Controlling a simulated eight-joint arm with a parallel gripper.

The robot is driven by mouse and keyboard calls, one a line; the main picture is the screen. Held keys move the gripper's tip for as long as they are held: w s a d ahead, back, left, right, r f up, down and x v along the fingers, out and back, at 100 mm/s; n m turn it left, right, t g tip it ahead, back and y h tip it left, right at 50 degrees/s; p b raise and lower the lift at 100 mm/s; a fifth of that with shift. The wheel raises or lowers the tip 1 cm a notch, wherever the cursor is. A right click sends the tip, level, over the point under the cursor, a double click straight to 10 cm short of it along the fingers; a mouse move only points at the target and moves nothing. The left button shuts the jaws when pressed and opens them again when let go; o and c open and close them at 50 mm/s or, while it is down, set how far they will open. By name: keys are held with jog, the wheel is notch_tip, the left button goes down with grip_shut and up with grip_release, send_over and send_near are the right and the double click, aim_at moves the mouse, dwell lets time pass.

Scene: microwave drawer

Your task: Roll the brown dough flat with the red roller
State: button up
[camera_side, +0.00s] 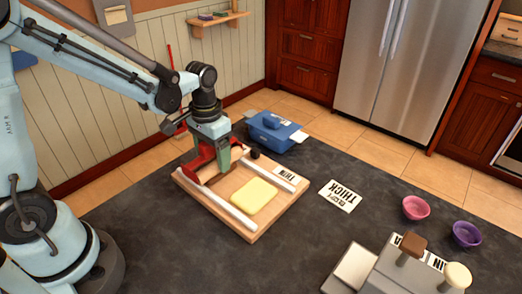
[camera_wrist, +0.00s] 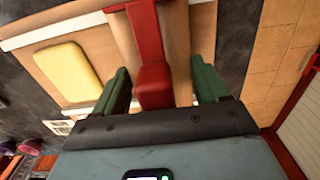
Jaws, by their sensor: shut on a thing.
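My gripper (camera_side: 222,157) is shut on the handle of the red roller (camera_side: 200,160), at the back left of the wooden board (camera_side: 249,229). In the wrist view the red handle (camera_wrist: 154,85) sits between the green fingers. A brown patch, apparently the brown dough (camera_side: 224,184), shows on the board beside and partly under the roller. My gripper and the roller hide part of it, and I cannot tell its thickness or whether the roller touches it. A flat yellow dough slab (camera_side: 254,195) lies on the board to the right; it also shows in the wrist view (camera_wrist: 68,62).
White rails (camera_side: 228,212) run along the board. A blue lidded box (camera_side: 275,132) stands behind it. A card marked THICK (camera_side: 340,195) lies to the right. Pink (camera_side: 416,207) and purple (camera_side: 466,234) bowls and a grey lever device (camera_side: 385,275) occupy the right. Dark counter is clear in front.

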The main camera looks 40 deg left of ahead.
jog(key=shift+d, duration=0.2)
jog(key=shift+d, duration=0.25)
jog(key=shift+d, duration=0.15)
jog(key=shift+d, duration=0.8)
dwell(0.4)
jog(key=shift+a+r, duration=0.5)
jog(key=shift+r, duration=0.5)
jog(key=shift+a+r, duration=0.5)
jog(key=shift+r, duration=0.5)
jog(key=shift+a+r, duration=0.5)
jog(key=shift+r, duration=0.5)
jog(key=shift+d, duration=0.1)
